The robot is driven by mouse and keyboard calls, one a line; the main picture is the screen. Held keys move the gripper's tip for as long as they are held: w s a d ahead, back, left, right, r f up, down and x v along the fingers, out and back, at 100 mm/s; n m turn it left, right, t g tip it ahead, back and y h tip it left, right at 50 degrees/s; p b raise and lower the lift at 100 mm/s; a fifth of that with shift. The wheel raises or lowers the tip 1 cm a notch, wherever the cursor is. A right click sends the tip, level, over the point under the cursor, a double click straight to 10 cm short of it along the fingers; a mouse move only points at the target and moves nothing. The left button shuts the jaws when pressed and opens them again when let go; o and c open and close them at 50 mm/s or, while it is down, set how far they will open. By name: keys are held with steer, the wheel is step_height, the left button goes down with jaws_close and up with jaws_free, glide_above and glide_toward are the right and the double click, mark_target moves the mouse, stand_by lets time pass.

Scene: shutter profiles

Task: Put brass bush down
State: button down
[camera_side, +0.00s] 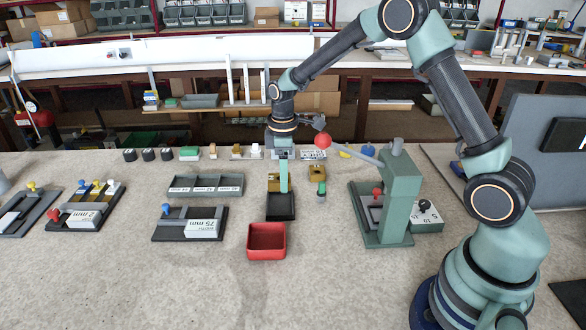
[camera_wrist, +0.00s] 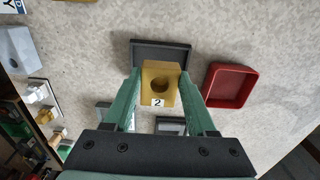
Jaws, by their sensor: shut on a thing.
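The brass bush (camera_wrist: 160,72) is a brass-coloured block with a round hole and a white label "2". In the wrist view it sits between the two green fingers of my gripper (camera_wrist: 159,84), which is shut on it. In the side view my gripper (camera_side: 283,188) points down, and the bush (camera_side: 273,184) shows partly behind a finger. A dark tray (camera_side: 281,207) lies just in front of it; in the wrist view the bush overlaps the edge of this tray (camera_wrist: 160,48). I cannot tell its exact height.
A red bin (camera_side: 266,243) stands in front of the dark tray. A second brass block (camera_side: 317,173) and a green-topped piece (camera_side: 321,188) are close on the right. A green press (camera_side: 398,200) stands further right, a grey compartment tray (camera_side: 205,187) left.

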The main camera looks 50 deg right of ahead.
mark_target(284, 205)
steer(key=shift+f, duration=3)
steer(key=shift+f, duration=0.1)
steer(key=c, duration=0.5)
jaws_free()
step_height(284, 205, up, 12)
steer(key=shift+r, duration=0.15)
